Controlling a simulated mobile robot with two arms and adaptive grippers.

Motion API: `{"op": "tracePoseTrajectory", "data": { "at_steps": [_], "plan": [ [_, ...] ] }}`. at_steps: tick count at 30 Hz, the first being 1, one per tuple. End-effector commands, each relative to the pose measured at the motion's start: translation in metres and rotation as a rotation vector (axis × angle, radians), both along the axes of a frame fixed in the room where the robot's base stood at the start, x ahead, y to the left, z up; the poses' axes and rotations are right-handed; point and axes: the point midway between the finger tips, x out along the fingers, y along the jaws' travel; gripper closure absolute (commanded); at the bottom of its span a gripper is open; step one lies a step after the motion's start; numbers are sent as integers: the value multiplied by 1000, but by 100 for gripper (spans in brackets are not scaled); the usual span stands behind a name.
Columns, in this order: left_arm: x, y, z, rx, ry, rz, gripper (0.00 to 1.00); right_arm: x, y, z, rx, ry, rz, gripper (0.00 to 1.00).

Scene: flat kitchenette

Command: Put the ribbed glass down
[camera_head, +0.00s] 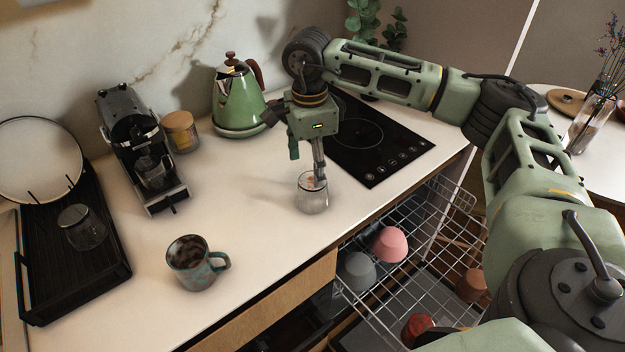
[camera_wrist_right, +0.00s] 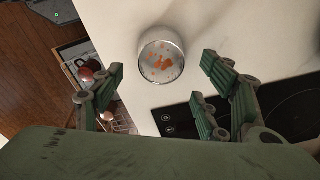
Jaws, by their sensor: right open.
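A clear glass (camera_head: 312,199) stands upright on the white counter, near its front edge and left of the cooktop. In the right wrist view the glass (camera_wrist_right: 161,58) shows from above, with orange specks inside. I cannot make out ribs on it. My right gripper (camera_head: 318,176) points down at the glass, its fingers overlapping the rim in the head view. In the wrist view its fingers (camera_wrist_right: 160,80) are spread wide, with gaps between them and the glass. Nothing is held. My left gripper is not in view.
A blue-brown mug (camera_head: 188,265) stands to the left. Another glass (camera_head: 84,230) is on the black drying rack (camera_head: 110,268). A coffee machine (camera_head: 140,150), lidded jar (camera_head: 180,131) and green kettle (camera_head: 238,100) line the back. The dishwasher rack (camera_head: 430,240) is out below the counter; the cooktop (camera_head: 375,145) is clear.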

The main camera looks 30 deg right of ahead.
Motion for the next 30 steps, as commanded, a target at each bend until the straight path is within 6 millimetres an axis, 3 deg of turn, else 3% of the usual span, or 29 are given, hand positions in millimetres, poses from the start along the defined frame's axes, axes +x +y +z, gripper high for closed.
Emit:
{"op": "tracePoseTrajectory", "data": {
  "at_steps": [6, 12, 30],
  "plan": [
    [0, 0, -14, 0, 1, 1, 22, 0, 2, 42, 0, -3, 0, 33],
    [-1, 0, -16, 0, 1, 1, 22, 0, 2, 62, 0, -1, 0, 33],
    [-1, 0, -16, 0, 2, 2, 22, 0, 2, 65, 0, 1, 0, 33]
  ]
}}
